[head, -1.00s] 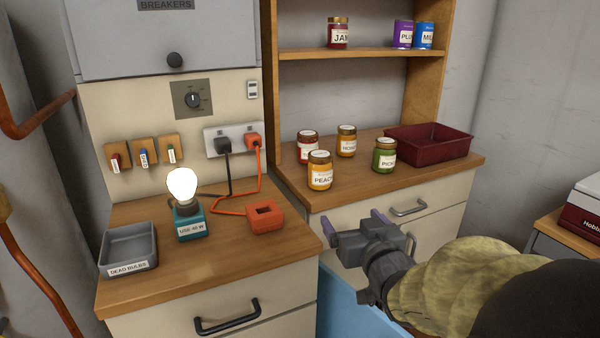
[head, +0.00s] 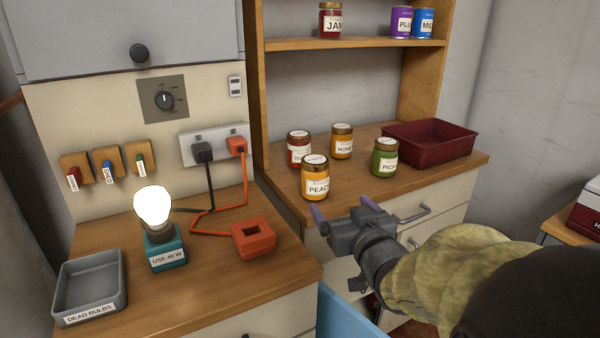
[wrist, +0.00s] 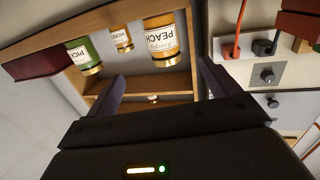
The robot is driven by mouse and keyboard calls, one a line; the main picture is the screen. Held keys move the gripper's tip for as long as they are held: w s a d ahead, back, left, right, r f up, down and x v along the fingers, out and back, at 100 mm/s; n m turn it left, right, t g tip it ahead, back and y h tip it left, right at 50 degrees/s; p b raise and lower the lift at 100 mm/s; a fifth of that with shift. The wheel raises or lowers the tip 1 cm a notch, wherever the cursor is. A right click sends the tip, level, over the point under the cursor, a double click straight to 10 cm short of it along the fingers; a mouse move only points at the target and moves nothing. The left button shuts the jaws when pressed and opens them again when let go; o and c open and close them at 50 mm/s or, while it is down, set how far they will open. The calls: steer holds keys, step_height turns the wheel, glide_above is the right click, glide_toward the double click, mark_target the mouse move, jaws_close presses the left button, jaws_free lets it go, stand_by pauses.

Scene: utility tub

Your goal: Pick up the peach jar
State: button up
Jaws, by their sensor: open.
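The peach jar (head: 315,182) is an orange jar with a gold lid and a white PEACH label, upright near the front edge of the right-hand counter. It also shows in the wrist view (wrist: 165,42), upside down and beyond the fingers. My gripper (head: 342,212) is open and empty, just in front of the counter, to the lower right of the peach jar and apart from it. In the wrist view its two purple-grey fingers (wrist: 160,90) stand wide apart.
A dark red tray (head: 440,152) is at right. A shelf (head: 345,43) is above. A lit bulb (head: 153,207) stands on the left counter.

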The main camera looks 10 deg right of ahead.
steer(key=p, duration=0.5)
glide_toward(319, 182)
steer(key=w, duration=0.3)
steer(key=w+p, duration=0.1)
steer(key=p, duration=0.3)
steer(key=shift+a+r+p, duration=0.15)
steer(key=shift+p, duration=0.15)
steer(key=shift+w+p, duration=0.25)
steer(key=shift+p, duration=0.55)
steer(key=p, duration=0.3)
steer(key=shift+w+a, duration=0.1)
steer(key=shift+w, duration=0.2)
steer(key=w, duration=0.3)
steer(key=w+f+p, duration=0.1)
steer(key=w, duration=0.1)
steer(key=shift+a, duration=0.35)
